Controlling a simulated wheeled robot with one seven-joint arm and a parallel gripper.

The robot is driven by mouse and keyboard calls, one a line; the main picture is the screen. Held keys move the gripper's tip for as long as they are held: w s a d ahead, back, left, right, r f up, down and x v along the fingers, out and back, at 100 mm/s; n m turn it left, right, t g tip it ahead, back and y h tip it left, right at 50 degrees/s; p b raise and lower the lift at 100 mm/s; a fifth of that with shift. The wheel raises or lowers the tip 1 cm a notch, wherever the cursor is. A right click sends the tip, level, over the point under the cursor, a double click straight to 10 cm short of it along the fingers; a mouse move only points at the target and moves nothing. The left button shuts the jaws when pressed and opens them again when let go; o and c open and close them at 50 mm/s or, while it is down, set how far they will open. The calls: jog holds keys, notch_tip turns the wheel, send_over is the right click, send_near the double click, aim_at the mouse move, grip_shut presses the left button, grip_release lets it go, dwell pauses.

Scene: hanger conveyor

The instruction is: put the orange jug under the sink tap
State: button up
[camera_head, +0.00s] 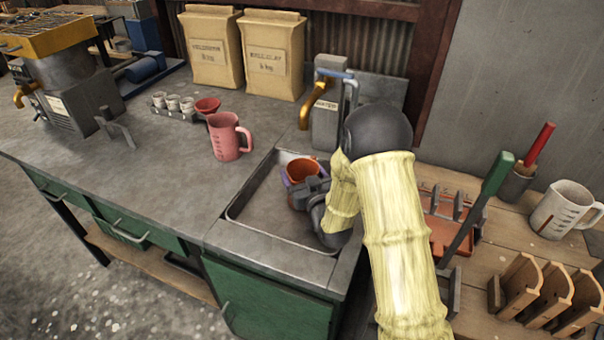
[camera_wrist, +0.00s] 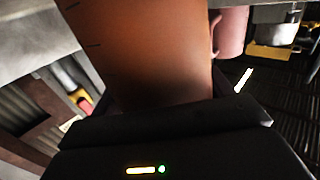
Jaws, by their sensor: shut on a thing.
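The orange jug (camera_head: 302,169) is upright in the area of the sink (camera_head: 236,203), near its back, with its open mouth up. It also fills the upper middle of the wrist view (camera_wrist: 160,55). My gripper (camera_head: 306,188) is shut on the jug from the near right side and hides part of it. The tap is a grey box with a curved yellow spout (camera_head: 308,108) and a blue lever (camera_head: 336,73). The spout tip is above the jug in the picture. I cannot tell whether it lines up with the mouth, or whether the jug touches the sink floor.
A pink jug (camera_head: 226,137) stands left of the sink, beside a red funnel (camera_head: 207,105) and small cups (camera_head: 173,102). Two paper bags (camera_head: 270,54) stand behind. A wooden bench with a white jug (camera_head: 564,209) and racks is at right. The counter's front left is clear.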

jog(key=shift+s+d+r, duration=0.1)
jog(key=shift+d, duration=0.05)
jog(key=o, duration=1)
jog(key=shift+a, duration=0.2)
jog(key=shift+s, duration=0.1)
jog(key=shift+s+d, duration=0.15)
jog(key=shift+b+v, duration=0.6)
jog(key=shift+v, duration=2.95)
